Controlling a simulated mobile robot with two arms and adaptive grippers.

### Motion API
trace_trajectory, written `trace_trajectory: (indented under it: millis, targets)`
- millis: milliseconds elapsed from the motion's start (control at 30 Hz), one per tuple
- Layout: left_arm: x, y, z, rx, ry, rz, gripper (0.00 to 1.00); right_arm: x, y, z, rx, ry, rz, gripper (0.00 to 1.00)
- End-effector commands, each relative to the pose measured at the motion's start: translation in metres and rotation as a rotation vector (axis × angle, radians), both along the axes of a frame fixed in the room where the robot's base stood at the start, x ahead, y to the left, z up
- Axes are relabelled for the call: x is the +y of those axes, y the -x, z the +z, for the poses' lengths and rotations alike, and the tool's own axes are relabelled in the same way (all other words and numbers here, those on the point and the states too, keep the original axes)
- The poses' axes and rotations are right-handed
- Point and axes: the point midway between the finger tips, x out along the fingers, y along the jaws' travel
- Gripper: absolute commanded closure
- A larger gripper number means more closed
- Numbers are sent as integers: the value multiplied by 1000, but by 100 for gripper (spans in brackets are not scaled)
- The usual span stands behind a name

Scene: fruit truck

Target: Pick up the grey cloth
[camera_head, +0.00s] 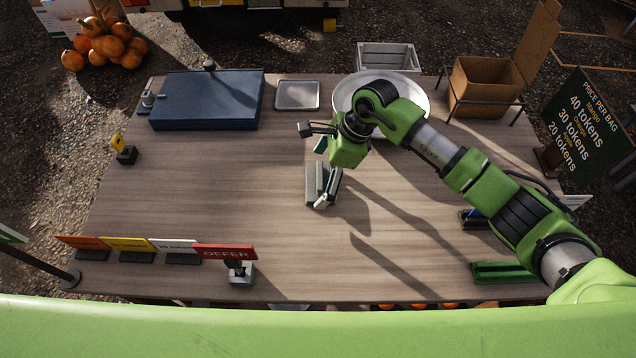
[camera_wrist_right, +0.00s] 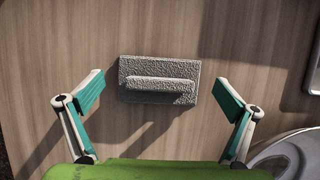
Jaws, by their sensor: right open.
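The grey cloth (camera_wrist_right: 160,72) lies on the wooden table as a flat, folded rectangle with a raised ridge along its middle. In the head view the cloth (camera_head: 312,180) is near the table's middle, partly hidden by my right gripper. My right gripper (camera_head: 328,190) hangs above the table at the cloth. In the right wrist view the right gripper (camera_wrist_right: 165,100) is open, its two fingers apart with the cloth between and just ahead of them. Nothing is in its jaws. My left gripper does not show.
A blue case (camera_head: 208,98), a small tray (camera_head: 297,95) and a large white bowl (camera_head: 418,95) stand along the back. A cardboard box (camera_head: 485,85) is at the back right. Coloured signs (camera_head: 225,252) line the front left. The table around the cloth is clear.

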Motion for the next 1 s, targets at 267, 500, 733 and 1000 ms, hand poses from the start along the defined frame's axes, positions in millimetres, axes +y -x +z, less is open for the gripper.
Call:
trace_trajectory:
  millis: [267,500,733,1000]
  targets:
    - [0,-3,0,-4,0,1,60,0,0,0,0,0,0,8]
    - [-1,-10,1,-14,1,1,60,0,0,0,1,0,0,42]
    - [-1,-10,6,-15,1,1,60,0,0,8,0,0,1,42]
    - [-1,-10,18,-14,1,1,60,0,0,30,0,0,1,42]
